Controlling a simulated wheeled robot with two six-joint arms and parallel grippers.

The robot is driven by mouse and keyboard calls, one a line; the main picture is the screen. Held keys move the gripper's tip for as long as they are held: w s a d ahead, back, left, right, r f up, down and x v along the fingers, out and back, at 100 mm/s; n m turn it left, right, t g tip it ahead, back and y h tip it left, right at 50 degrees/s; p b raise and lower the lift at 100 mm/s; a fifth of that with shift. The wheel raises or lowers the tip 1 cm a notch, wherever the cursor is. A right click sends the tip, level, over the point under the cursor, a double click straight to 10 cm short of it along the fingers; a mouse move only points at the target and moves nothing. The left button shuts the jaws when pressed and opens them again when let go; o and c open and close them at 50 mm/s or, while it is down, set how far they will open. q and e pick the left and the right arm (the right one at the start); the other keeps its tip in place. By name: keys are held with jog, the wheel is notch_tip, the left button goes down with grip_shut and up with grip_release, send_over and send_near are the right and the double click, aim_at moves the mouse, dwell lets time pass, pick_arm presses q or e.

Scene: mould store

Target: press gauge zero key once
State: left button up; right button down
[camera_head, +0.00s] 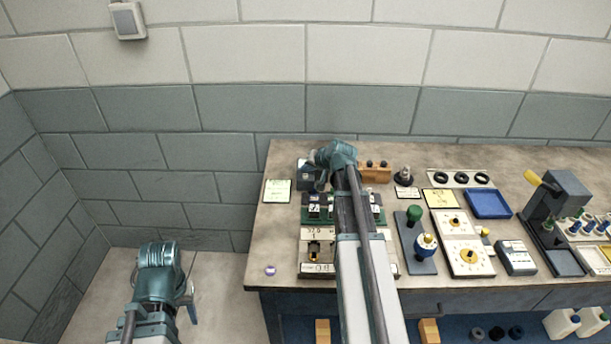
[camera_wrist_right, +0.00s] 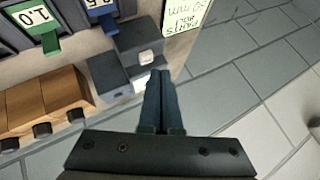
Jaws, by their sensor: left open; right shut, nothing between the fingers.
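The gauge (camera_head: 309,177) is a dark blue-grey block at the back left of the bench, partly hidden by my right wrist. In the right wrist view the gauge (camera_wrist_right: 126,44) shows a raised part with a small pale key (camera_wrist_right: 146,57) and a lower part with another pale patch. I cannot tell which is the zero key. My right gripper (camera_head: 318,179) is shut and empty. In the right wrist view its fingertips (camera_wrist_right: 160,72) appear close beside the gauge's pale parts; contact is unclear. My left gripper (camera_head: 190,298) is open, low and left of the bench.
A pale green note (camera_head: 277,191) lies left of the gauge. A wooden block with dark knobs (camera_head: 375,173) stands to its right, and a rack with green labels (camera_head: 316,211) in front. A blue tray (camera_head: 488,204) and a lever press (camera_head: 553,215) are further right.

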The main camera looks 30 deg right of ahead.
dwell(0.3)
jog(key=shift+f+b, duration=0.45)
jog(key=shift+f+b, duration=0.4)
jog(key=shift+b, duration=0.05)
dwell(0.6)
jog(key=shift+r, duration=0.1)
jog(key=shift+r+p, duration=0.8)
jog(key=shift+p, duration=0.1)
notch_tip(320, 180, up, 5)
jog(key=p, duration=0.5)
